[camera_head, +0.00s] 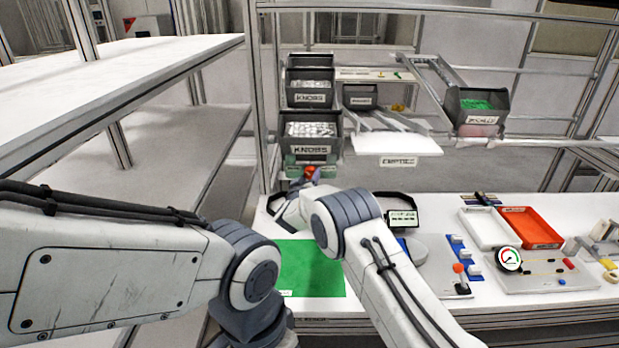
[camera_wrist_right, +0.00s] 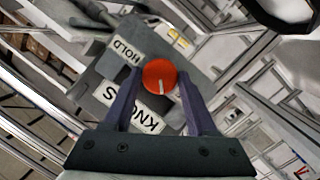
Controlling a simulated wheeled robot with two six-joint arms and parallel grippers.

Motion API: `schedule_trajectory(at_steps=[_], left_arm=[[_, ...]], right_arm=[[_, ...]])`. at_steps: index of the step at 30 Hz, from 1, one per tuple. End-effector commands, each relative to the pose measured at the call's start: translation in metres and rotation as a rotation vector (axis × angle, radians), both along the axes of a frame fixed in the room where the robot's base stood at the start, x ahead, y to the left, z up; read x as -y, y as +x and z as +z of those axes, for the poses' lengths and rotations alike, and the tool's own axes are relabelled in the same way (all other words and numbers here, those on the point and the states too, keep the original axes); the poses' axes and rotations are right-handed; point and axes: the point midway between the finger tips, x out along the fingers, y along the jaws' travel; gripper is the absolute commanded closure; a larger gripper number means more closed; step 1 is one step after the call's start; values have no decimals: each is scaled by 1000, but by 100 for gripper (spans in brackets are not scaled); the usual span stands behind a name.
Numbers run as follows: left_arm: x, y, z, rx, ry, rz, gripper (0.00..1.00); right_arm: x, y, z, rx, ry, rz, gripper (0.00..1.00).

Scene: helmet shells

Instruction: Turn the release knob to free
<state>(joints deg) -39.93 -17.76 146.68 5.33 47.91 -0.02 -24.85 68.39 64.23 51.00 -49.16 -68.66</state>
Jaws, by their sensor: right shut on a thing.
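The release knob (camera_wrist_right: 160,77) is a round orange-red dial with a white line that points toward the bottom of the right wrist view. It sits on a grey panel with a HOLD label (camera_wrist_right: 123,50) up to its left and a yellow-marked label (camera_wrist_right: 180,39) up to its right. My right gripper (camera_wrist_right: 160,84) has its two dark fingers on either side of the knob, shut on it. In the head view the knob (camera_head: 310,172) shows small and red under the lower KNOBS bin (camera_head: 312,150). My left arm shows, but its gripper is out of view.
Bins stand on the rack behind, with a green-filled bin (camera_head: 478,107) at right. The white worktop holds a green mat (camera_head: 310,270), a red tray (camera_head: 530,228), a white tray (camera_head: 484,229) and a gauge (camera_head: 508,259). A white shelf (camera_head: 110,80) is at left.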

Motion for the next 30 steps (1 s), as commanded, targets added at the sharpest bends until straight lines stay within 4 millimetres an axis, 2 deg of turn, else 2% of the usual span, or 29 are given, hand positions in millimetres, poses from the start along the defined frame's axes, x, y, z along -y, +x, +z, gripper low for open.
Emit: schedule_trajectory(at_steps=[14,15,16,17,26,30], left_arm=[[0,0,0,0,0,0,50],[0,0,0,0,0,0,50],[0,0,0,0,0,0,50],[0,0,0,0,0,0,50],[0,0,0,0,0,0,50],[0,0,-2,0,0,0,50]], right_arm=[[-1,0,1,2,-9,0,98],[-1,0,1,2,-9,0,27],[-1,0,1,2,-9,0,16],[0,0,1,2,-9,0,14],[0,0,1,1,-7,0,14],[-2,-7,1,0,-6,0,14]])
